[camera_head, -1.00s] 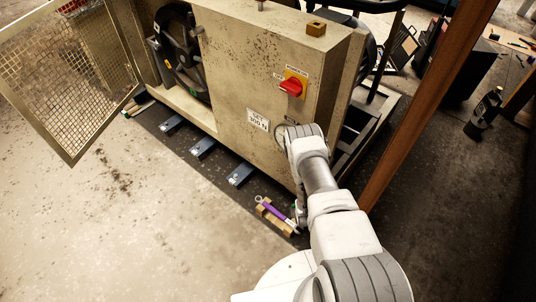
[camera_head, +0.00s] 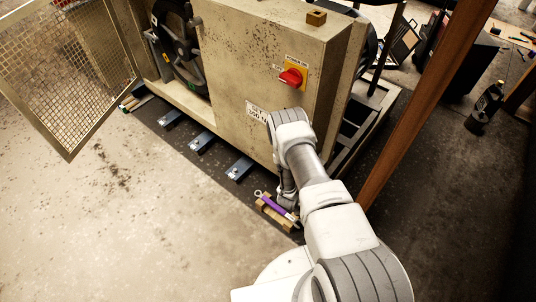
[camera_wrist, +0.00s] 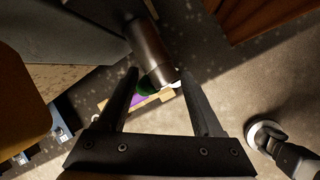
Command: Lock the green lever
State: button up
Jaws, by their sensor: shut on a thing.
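My gripper (camera_wrist: 160,76) has its two black fingers on either side of a grey-brown cylinder (camera_wrist: 150,48) in the wrist view, and it is shut on it. A dark green piece (camera_wrist: 148,85) shows at the cylinder's lower end, between the fingers; I cannot tell if it is the lever. In the head view my gripper is low, in front of the beige compressor cabinet (camera_head: 225,70), partly hidden by my arm. No green lever shows clearly there.
A purple-handled tool (camera_head: 275,205) lies on a wooden block near the floor, close to my gripper. The cabinet has a red rotary switch (camera_head: 290,77). A mesh door (camera_head: 60,70) stands open at left. A wooden post (camera_head: 425,105) rises at right. The left floor is clear.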

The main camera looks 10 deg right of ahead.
jog(key=p+v, duration=0.5)
jog(key=v, duration=1.1)
jog(key=w+a+r+m+y+b, duration=0.1)
jog(key=w+a+r+m, duration=0.1)
jog(key=r, duration=0.6)
jog(key=w+a+r+m+y, duration=0.2)
jog(key=w+a+r+m, duration=0.1)
jog(key=w+a+r, duration=0.2)
jog(key=shift+w+r+m+t+b, duration=0.35)
jog(key=shift+w+r, duration=0.7)
jog(key=shift+r, duration=1)
